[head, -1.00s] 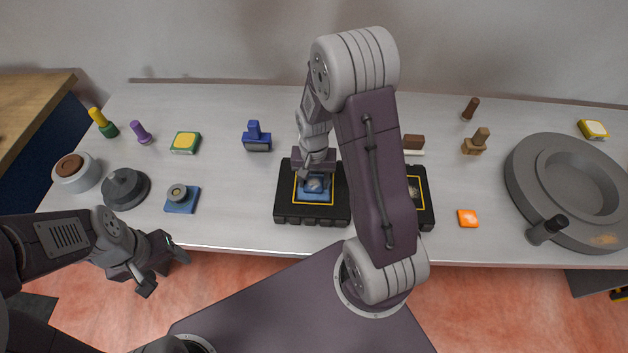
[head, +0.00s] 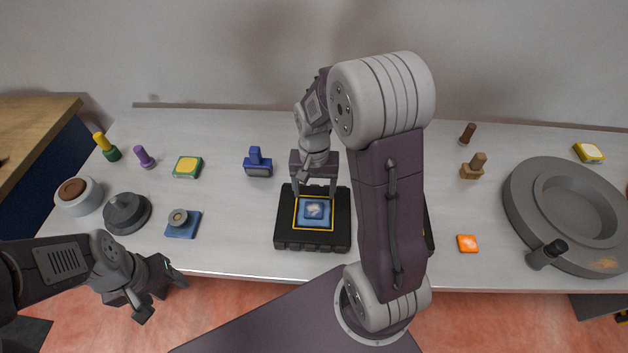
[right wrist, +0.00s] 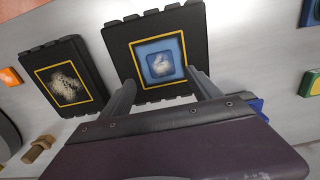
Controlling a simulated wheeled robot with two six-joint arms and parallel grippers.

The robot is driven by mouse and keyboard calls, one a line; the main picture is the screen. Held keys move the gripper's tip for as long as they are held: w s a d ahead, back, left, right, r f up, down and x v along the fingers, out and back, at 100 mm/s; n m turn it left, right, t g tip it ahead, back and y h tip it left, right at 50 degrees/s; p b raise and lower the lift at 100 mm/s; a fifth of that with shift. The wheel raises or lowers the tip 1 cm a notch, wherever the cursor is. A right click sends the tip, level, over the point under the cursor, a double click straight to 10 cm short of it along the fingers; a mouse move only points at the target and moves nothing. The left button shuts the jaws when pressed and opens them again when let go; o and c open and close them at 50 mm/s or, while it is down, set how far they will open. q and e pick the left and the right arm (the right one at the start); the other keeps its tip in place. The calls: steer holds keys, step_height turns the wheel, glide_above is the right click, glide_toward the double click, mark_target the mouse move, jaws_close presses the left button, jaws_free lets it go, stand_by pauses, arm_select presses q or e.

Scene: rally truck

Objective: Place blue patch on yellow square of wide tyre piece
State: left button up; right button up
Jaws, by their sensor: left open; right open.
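The blue patch (head: 314,211) lies flat inside the yellow square outline of a black tyre piece (head: 284,240). In the right wrist view the blue patch (right wrist: 151,67) sits within the yellow outline on the black piece (right wrist: 122,36), with a whitish mark at its middle. My right gripper (head: 316,194) is open and empty, just behind and above the patch; its two fingers also show in the right wrist view (right wrist: 160,88). A second black tyre piece (right wrist: 93,88) with a yellow square and a pale scuff is mostly hidden behind my right arm in the head view. My left gripper (head: 163,290) is open and empty, off the table's front edge.
An orange patch (head: 467,243) lies right of my right arm. A large grey ring (head: 520,200) fills the right end. A blue stamp-like block (head: 257,165), a green-yellow block (head: 187,166) and a blue plate with a grey knob (head: 183,223) stand to the left.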

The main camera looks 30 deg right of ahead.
steer(key=s+a+n+t, duration=0.1)
steer(key=s+a+n, duration=0.3)
steer(key=s+n, duration=0.2)
steer(key=shift+s+a+r, duration=0.3)
steer(key=shift+s+a, duration=0.1)
steer(key=shift+s, duration=0.6)
steer(key=shift+s, duration=0.1)
